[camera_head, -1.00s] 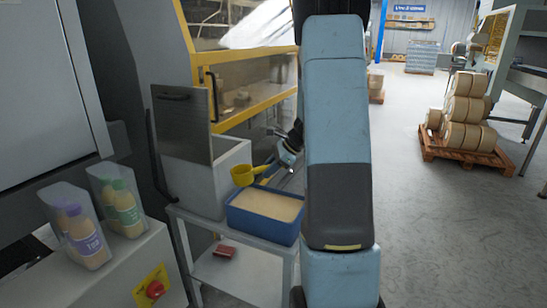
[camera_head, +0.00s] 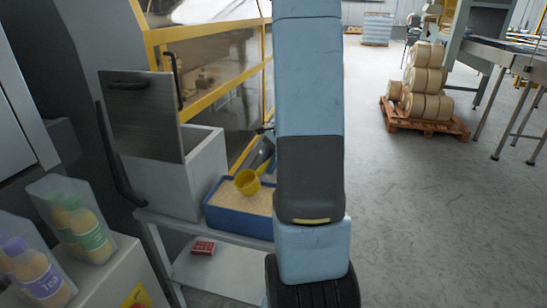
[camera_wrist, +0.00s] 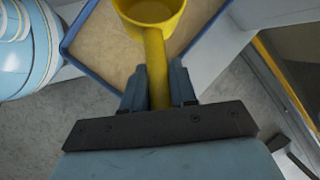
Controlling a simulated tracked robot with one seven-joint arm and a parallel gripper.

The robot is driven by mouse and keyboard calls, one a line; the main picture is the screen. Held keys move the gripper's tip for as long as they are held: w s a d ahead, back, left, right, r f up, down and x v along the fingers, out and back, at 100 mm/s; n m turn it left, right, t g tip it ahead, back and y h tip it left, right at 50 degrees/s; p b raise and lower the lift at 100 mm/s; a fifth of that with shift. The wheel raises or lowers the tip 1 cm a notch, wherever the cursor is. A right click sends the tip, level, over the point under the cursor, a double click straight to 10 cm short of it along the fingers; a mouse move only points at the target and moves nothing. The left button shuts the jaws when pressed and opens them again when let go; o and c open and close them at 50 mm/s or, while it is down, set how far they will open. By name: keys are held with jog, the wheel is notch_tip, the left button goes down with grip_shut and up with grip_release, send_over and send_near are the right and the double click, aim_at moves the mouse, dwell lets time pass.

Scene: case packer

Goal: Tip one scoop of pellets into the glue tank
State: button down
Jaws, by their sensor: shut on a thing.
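The yellow scoop (camera_head: 247,182) is over the pellets in the blue bin (camera_head: 238,222), in the head view. The pellets (camera_head: 222,193) are pale tan. My gripper (camera_wrist: 158,85) is shut on the scoop's handle in the wrist view, where the scoop's cup (camera_wrist: 150,12) is cut off by the top edge. I cannot tell whether the cup holds pellets or touches them. The grey glue tank (camera_head: 188,175) stands left of the bin, with its lid (camera_head: 142,118) raised upright. My arm hides the bin's right end in the head view.
The bin and tank stand on a grey stand (camera_head: 225,275) with a small red object (camera_head: 203,247) on its lower shelf. Clear bins with bottles (camera_head: 88,228) are at the left. A yellow-framed machine is behind. The floor at right is open up to a pallet of rolls (camera_head: 425,125).

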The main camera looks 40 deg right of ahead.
jog(key=shift+a+f, duration=0.1)
jog(key=shift+f, duration=2.85)
jog(key=shift+f, duration=0.35)
jog(key=shift+r, duration=0.15)
jog(key=shift+r, duration=4.35)
